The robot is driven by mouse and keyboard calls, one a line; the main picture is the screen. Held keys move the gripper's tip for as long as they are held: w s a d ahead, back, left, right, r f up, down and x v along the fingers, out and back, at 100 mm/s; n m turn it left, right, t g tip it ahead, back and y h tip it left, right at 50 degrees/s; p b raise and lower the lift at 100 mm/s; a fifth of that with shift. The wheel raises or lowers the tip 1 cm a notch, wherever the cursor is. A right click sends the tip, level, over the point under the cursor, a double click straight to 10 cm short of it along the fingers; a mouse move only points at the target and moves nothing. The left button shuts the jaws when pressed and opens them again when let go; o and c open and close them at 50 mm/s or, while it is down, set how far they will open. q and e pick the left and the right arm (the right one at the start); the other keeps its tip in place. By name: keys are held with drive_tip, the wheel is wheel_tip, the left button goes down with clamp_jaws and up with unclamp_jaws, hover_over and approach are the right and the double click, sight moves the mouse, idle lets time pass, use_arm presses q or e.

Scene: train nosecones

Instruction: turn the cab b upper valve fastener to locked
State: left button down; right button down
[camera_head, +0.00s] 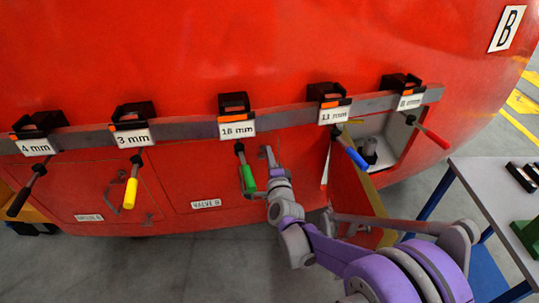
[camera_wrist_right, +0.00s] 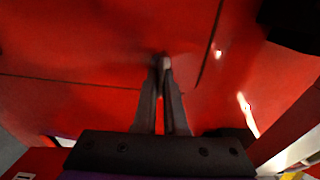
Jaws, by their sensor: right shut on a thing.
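The red cab side marked B (camera_head: 506,28) carries a closed panel labelled VALVE B (camera_head: 206,205). My right gripper (camera_head: 265,152) reaches to the upper right part of this panel, just right of the green-handled tool. In the right wrist view its two fingers (camera_wrist_right: 164,66) are closed together against the red surface, on a small pale fastener (camera_wrist_right: 165,62) at their tips. The fingers hide most of the fastener, so its turned position cannot be told. My left gripper is not in view.
A grey rail (camera_head: 185,131) holds several tools in labelled clips. The green-handled tool (camera_head: 248,180) hangs close beside my right gripper; the blue-handled one (camera_head: 356,158) hangs to its right. An open hatch (camera_head: 385,140) and a table (camera_head: 500,195) are at right.

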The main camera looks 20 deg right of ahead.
idle(0.5)
drive_tip(key=c, duration=1)
unclamp_jaws()
drive_tip(key=s, duration=0.7)
drive_tip(key=s+a+b, duration=0.1)
drive_tip(key=s, duration=0.2)
drive_tip(key=shift+s, duration=0.4)
